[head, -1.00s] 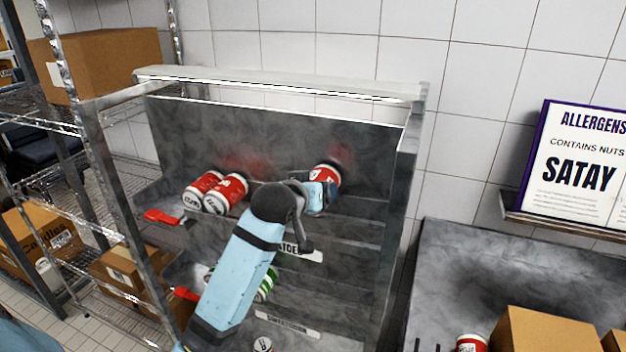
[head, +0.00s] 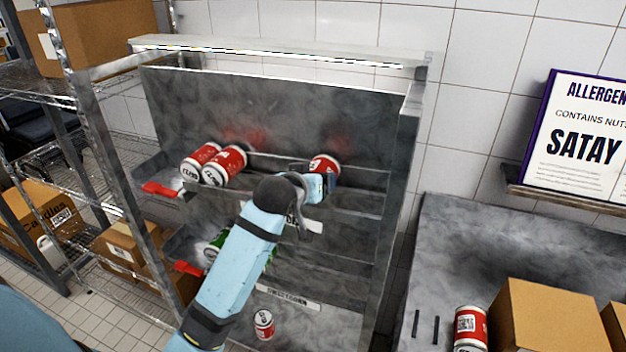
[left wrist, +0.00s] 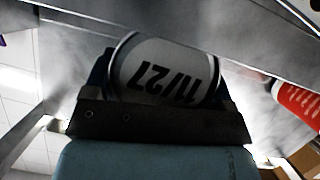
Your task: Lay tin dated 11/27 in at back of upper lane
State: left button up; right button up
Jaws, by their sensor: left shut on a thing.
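My left gripper (head: 322,184) is shut on a red and white tin (head: 324,165), at the right part of the rack's upper lane (head: 265,160). In the left wrist view the tin's pale end (left wrist: 165,72) faces the camera and reads 11/27, upside down. The tin is low, close to the lane; I cannot tell whether it touches it. Two red and white tins (head: 200,162) (head: 224,166) lie side by side at the lane's left end, apart from the held tin. My right gripper is not in view.
A red tab (head: 163,189) marks the upper lane's left end. The lower lane holds a green tin (head: 215,246), partly behind my arm. A tin (head: 263,324) stands at the rack's bottom. A red tin (head: 470,328) and cardboard box (head: 545,330) stand on the right counter.

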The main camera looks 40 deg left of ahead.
pick_arm(q)
jog(key=o, duration=1.2)
jog(key=shift+c, duration=0.2)
jog(key=shift+s, duration=0.15)
jog(key=shift+s+r, duration=0.15)
jog(key=shift+s, duration=0.2)
jog(key=v, duration=1.2)
jog(key=s+d+f+m+g+h, duration=0.15)
jog(key=d+f, duration=0.25)
jog(key=f, duration=0.7)
jog(key=s+d+f+m+h, duration=0.1)
jog(key=d+f+m, duration=0.2)
jog(key=f, duration=0.7)
jog(key=s+d+f+m+h, duration=0.1)
jog(key=s+d+f, duration=0.3)
jog(key=s+f, duration=0.2)
jog(key=s+d+f+m+h, duration=0.1)
jog(key=s+d+f, duration=0.2)
jog(key=s+f, duration=0.3)
notch_tip(320, 180, down, 5)
jog(key=shift+s+d+m+g+h+b, duration=0.35)
jog(key=shift+s+d+g+b, duration=0.05)
jog(key=shift+g, duration=0.05)
jog(key=shift+w, duration=0.1)
